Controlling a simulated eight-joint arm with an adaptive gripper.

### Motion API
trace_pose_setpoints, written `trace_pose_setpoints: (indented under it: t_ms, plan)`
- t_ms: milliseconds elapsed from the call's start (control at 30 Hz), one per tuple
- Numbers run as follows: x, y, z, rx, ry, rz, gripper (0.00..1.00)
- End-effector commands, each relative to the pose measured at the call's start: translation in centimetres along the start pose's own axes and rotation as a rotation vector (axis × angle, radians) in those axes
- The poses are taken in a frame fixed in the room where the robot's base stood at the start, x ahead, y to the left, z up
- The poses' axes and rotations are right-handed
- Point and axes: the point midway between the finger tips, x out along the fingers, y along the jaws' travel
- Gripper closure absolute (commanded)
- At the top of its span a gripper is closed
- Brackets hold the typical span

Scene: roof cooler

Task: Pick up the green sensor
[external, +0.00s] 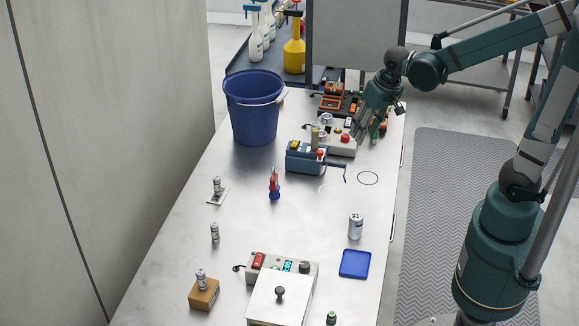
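My gripper (361,130) is at the far right part of the table, pointing down beside the grey box with a red button (341,144). A small green upright object (374,131), possibly the green sensor, shows just right of the fingers. I cannot tell if the fingers touch it, and their opening is too small to make out. Another small dark object with a green top (331,318) stands at the near edge of the picture, far from my gripper.
A blue bucket (253,112) stands at the back left. A blue-grey device with a crank (306,158) and an orange-black toolbox (333,104) crowd the gripper. A silver can (355,226), a blue tray (355,264) and a white-lidded machine (281,298) stand nearer. The table's middle is mostly clear.

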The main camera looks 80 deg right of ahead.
Motion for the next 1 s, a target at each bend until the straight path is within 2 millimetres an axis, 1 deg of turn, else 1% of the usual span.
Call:
trace_pose_setpoints:
  t_ms: [33,100,267,500,800,1000]
  plan:
    - [-0.1,0.5,-0.9,0.027,-0.01,0.008,0.63]
    - [0.1,1.2,-1.7,0.064,-0.022,0.019,0.63]
    - [0.9,2.9,-3.5,0.149,-0.053,0.045,0.63]
    - [2.1,5.9,-5.8,0.277,-0.097,0.083,0.63]
    - [4.0,10.0,-8.1,0.437,-0.152,0.131,0.63]
    - [5.2,12.8,-9.1,0.538,-0.187,0.161,0.63]
